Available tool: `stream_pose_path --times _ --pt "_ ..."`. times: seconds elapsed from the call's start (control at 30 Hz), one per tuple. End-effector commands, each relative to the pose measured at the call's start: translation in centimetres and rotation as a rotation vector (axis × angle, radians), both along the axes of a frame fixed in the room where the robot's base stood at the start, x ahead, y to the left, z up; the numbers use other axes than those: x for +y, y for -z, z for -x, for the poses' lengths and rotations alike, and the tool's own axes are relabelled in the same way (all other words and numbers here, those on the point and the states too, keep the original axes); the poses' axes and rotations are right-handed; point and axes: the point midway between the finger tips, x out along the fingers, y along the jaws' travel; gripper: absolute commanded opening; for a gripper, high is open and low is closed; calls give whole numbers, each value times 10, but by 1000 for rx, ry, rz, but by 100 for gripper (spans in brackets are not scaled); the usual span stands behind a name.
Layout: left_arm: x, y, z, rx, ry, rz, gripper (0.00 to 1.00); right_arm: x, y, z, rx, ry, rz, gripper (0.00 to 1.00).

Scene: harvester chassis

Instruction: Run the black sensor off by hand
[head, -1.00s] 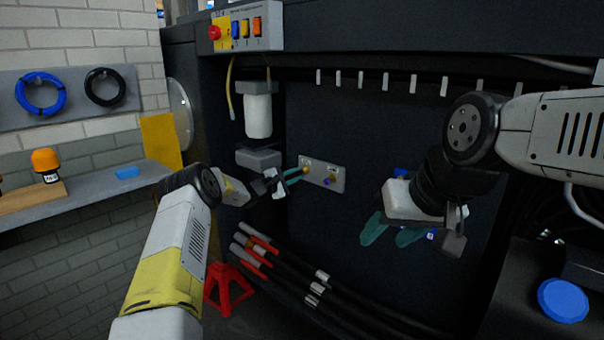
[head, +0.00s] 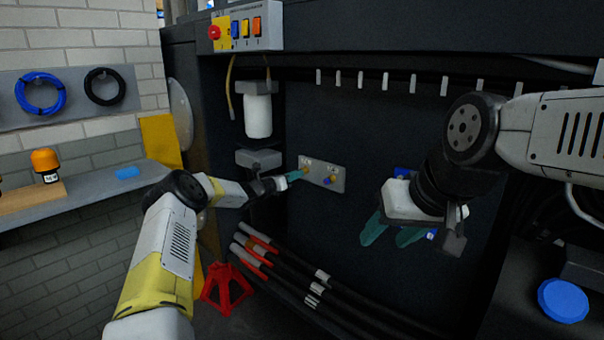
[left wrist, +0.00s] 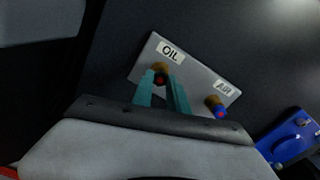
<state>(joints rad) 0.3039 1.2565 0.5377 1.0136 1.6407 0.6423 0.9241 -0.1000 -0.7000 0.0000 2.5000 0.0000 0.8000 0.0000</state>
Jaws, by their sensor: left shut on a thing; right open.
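A light grey plate (head: 336,183) on the dark chassis panel carries two brass-coloured fittings; in the left wrist view the plate (left wrist: 196,78) is labelled OIL and AIR. My left gripper (head: 296,175) has reached the OIL fitting. The AIR fitting (left wrist: 214,104) has a blue end with a red centre and stands free to the right. My right gripper (head: 390,240) is open and empty before the panel.
A white canister (head: 258,116) hangs at upper left, under the switch box (head: 246,27). A blue part (left wrist: 290,138) sits right of the plate. A red stand (head: 228,288) is on the floor.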

Motion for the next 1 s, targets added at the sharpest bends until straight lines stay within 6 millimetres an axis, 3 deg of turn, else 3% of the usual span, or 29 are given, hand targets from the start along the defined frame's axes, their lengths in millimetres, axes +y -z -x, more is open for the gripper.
stream_pose_path --times 0.43,0.77,0.8,0.9,1.0 --pt "3 3 1 458 -2 509 0 0 0 0 0 0 0 50" --pt "4 4 1 522 -3 578 0 0 0 0 0 0 0 50" --pt "4 4 1 522 -3 578 21 0 0 0 0 0 0 50" --pt "3 4 1 520 -3 578 41 0 0 0 0 0 0 50" --pt "3 3 1 519 -1 578 45 0 0 0 0 0 0 50"
